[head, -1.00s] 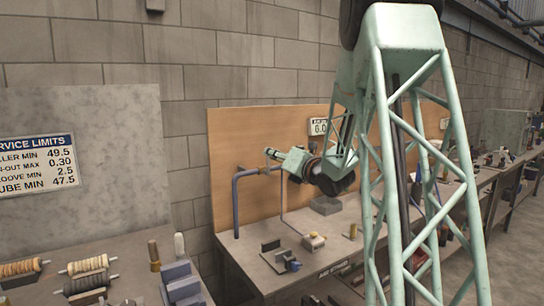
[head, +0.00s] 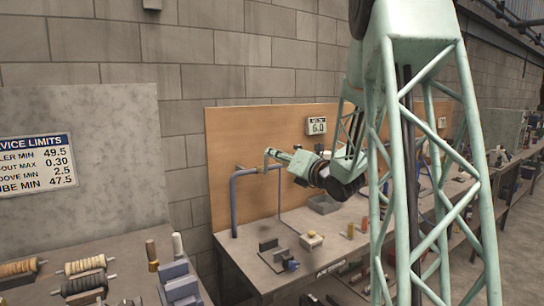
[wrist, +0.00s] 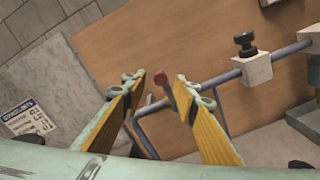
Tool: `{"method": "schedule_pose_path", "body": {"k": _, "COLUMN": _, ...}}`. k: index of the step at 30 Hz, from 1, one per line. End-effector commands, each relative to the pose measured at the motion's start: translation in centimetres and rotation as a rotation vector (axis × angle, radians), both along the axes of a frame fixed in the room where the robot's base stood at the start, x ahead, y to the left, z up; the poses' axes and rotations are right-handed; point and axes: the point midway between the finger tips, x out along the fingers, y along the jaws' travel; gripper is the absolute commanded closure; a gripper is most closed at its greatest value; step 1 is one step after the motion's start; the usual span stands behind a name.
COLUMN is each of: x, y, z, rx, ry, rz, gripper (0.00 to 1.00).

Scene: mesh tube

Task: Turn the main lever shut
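My gripper is open, with one yellow-padded finger on each side of the knob; I cannot tell whether the right finger touches the stem. The blue-grey pipe (wrist: 220,78) passes behind the fingers. In the head view my gripper (head: 270,155) is at the top of the bent pipe (head: 234,200), in front of the wooden board. The lever is not distinguishable there.
A black knob (wrist: 246,42) on a pale block sits on the pipe to the right. A display reading 6.0 (head: 317,125) hangs on the wooden board (head: 240,130). Small blocks and a grey tray (head: 324,205) stand on the bench. A service limits sign (head: 37,163) is at left.

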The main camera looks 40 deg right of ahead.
Motion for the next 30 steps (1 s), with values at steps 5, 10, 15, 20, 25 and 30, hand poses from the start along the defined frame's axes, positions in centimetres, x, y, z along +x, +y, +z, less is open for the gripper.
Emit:
{"method": "schedule_pose_path", "body": {"k": 5, "x": -2.8, "y": 0.1, "z": 0.0, "rx": 0.000, "ry": 0.000, "rz": -0.002, "gripper": 0.72}}
{"method": "schedule_pose_path", "body": {"k": 10, "x": -5.1, "y": 0.3, "z": 0.1, "rx": 0.000, "ry": -0.001, "rz": -0.003, "gripper": 0.72}}
{"method": "schedule_pose_path", "body": {"k": 15, "x": -6.7, "y": 0.4, "z": 0.0, "rx": 0.000, "ry": -0.001, "rz": -0.001, "gripper": 0.72}}
{"method": "schedule_pose_path", "body": {"k": 20, "x": -7.5, "y": 0.5, "z": 0.0, "rx": 0.000, "ry": -0.001, "rz": -0.001, "gripper": 0.72}}
{"method": "schedule_pose_path", "body": {"k": 25, "x": -7.7, "y": 0.5, "z": 0.0, "rx": 0.000, "ry": -0.001, "rz": -0.001, "gripper": 0.72}}
{"method": "schedule_pose_path", "body": {"k": 30, "x": -7.7, "y": 0.6, "z": 0.0, "rx": 0.000, "ry": -0.001, "rz": 0.001, "gripper": 0.72}}
